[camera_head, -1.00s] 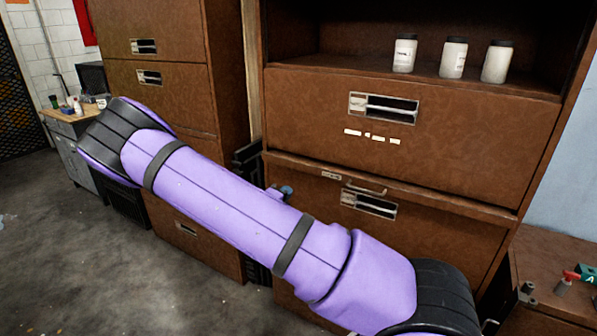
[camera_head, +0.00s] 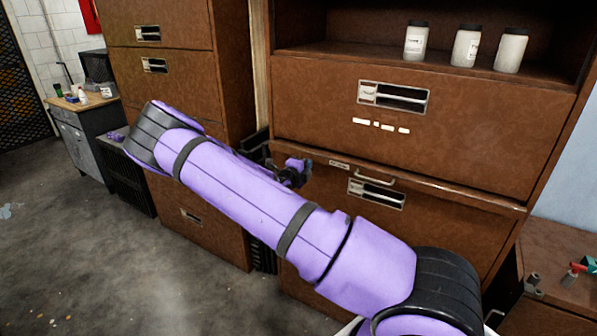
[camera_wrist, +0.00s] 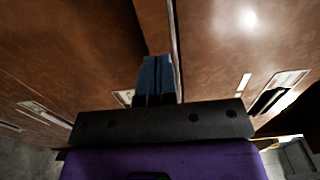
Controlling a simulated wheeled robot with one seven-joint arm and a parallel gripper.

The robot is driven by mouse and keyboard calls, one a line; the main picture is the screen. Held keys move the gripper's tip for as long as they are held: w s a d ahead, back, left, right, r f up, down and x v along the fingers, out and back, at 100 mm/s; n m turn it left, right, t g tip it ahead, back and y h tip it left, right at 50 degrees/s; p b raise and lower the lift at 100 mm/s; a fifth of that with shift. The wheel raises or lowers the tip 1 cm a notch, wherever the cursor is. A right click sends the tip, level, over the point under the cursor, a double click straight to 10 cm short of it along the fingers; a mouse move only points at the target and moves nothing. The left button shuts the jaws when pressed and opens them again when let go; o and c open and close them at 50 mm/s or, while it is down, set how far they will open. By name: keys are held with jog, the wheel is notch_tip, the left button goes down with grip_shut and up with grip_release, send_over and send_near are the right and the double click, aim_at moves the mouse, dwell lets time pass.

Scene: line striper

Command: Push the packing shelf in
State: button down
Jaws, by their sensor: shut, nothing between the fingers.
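The packing shelf (camera_head: 440,196) is a thin brown board between two drawers of the right-hand cabinet. It has a small label and a metal bar handle (camera_head: 375,179) on its front edge. The edge appears to stand out slightly from the drawer faces. My gripper (camera_head: 298,170) is in front of the shelf's left part, partly hidden behind my purple arm. In the wrist view, my gripper's blue-grey fingers (camera_wrist: 157,78) are together and empty, pointing at the brown cabinet front near a seam. I cannot tell whether they touch it.
The upper drawer (camera_head: 470,130) and lower drawer (camera_head: 430,232) have metal pulls. Three white jars (camera_head: 465,47) stand in the open bay above. Another brown cabinet (camera_head: 180,95) is at left, and a low brown unit (camera_head: 565,245) at right. Grey floor (camera_head: 70,240) is clear at left.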

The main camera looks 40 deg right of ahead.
aim_at(313, 157)
jog(key=shift+x, duration=1.55)
jog(key=x, duration=0.4)
jog(key=shift+w+d, duration=0.1)
jog(key=shift+d, duration=0.2)
jog(key=shift+r, duration=0.15)
jog(key=shift+a, duration=0.45)
jog(key=v, duration=1.3)
jog(key=shift+s+a, duration=0.15)
jog(key=shift+s, duration=0.1)
